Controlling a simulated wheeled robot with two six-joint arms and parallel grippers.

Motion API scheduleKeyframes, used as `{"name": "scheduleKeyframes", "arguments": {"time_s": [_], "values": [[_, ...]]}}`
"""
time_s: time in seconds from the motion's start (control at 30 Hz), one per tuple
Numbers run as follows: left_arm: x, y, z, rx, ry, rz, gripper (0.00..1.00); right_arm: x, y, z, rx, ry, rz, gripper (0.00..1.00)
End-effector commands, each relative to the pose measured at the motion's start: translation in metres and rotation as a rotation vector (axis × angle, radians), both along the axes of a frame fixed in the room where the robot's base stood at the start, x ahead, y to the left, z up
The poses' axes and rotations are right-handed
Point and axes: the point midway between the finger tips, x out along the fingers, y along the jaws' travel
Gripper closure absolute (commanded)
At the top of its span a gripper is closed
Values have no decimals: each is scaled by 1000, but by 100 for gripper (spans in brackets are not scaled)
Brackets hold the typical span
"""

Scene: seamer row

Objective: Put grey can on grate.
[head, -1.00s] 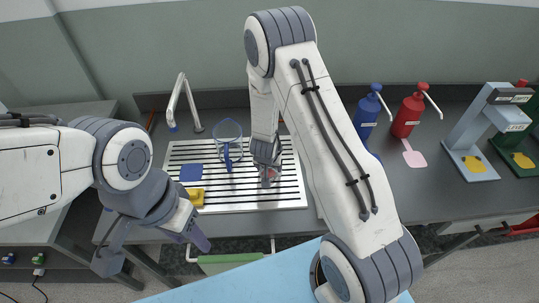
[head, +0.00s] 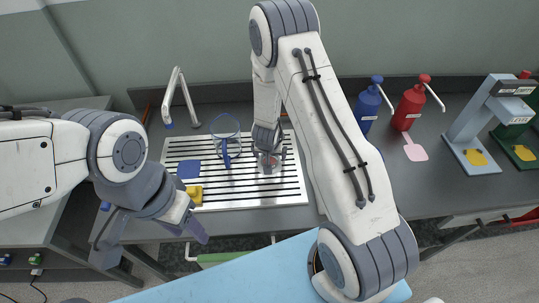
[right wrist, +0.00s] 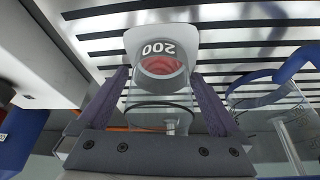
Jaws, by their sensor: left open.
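The grate (head: 230,200) is a pale slatted panel on the counter. A pale grey can (head: 269,169) with a reddish inside stands on its right part. In the right wrist view, this can (right wrist: 162,68) appears between and just beyond the fingertips, with "200" beside its reddish opening; a clear rounded shape overlaps it in front. My right gripper (head: 268,146) is above the can, its fingers (right wrist: 160,75) spread on either side with a small gap visible. My left gripper (head: 190,226) is open and empty at the counter's front edge.
A tap (head: 180,95) stands behind. Blue (head: 367,108) and red (head: 408,108) pump bottles are right.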

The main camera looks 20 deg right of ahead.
Motion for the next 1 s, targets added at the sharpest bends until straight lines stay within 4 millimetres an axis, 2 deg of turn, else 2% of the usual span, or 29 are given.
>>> {"name": "scheduleKeyframes", "arguments": {"time_s": [0.13, 0.23, 0.43, 0.7, 0.9, 1.0], "values": [[0, 0, 5, 0, 0, 0, 50, 1, 1, 7, 0, -1, 0, 0], [0, 0, 1, 0, 0, 0, 50, -3, 3, 15, 0, -2, 2, 0], [0, 0, -26, 1, 1, 0, 50, -42, 24, 9, -1, 0, 7, 0], [0, 0, -44, 0, 0, 0, 50, -91, 49, 12, 0, 0, 6, 0], [0, 0, -48, 0, 0, 0, 50, -108, 59, 15, 3, 0, 7, 0], [0, 0, -48, 0, 0, 0, 50, -110, 75, 25, 34, 6, 50, 0]]}}
